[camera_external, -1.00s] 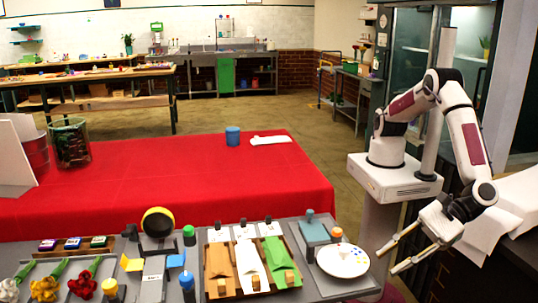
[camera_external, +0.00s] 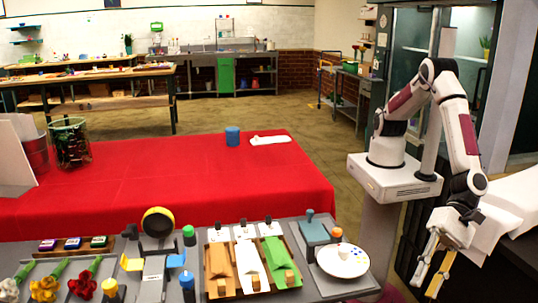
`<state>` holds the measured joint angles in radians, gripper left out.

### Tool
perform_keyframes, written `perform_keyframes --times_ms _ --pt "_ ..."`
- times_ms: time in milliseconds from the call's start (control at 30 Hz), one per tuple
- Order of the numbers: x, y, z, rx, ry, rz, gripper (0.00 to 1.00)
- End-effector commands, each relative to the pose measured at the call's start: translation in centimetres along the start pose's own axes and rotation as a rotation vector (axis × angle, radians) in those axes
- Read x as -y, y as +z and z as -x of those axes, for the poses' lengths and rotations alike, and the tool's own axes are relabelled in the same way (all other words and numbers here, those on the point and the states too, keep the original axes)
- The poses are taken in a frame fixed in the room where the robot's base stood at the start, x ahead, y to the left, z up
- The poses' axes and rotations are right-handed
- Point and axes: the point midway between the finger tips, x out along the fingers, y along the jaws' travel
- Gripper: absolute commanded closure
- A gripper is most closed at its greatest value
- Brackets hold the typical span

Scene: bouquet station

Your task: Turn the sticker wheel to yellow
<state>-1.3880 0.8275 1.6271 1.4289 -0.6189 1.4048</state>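The sticker wheel (camera_external: 342,261) is a round white disc with small coloured dots, lying at the right end of the grey work table. Its dots are too small to tell which colour is selected. My gripper (camera_external: 427,286) hangs to the right of the wheel, beyond the table's right edge, pointing down. Its two fingers are apart with nothing between them. It is not touching the wheel.
An orange-capped item (camera_external: 337,235) and a blue-grey block (camera_external: 314,231) stand behind the wheel. A wooden tray (camera_external: 230,292) with orange, white and green wraps lies left of it. A red-covered table (camera_external: 170,180) is behind.

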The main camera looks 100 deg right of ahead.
Motion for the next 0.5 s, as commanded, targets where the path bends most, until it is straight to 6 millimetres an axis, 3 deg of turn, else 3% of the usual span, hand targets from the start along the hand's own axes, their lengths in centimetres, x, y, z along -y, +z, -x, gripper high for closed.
perform_keyframes --times_ms 500 --pt "0.5 1.1 2.1 0.122 0.166 0.378 0.73"
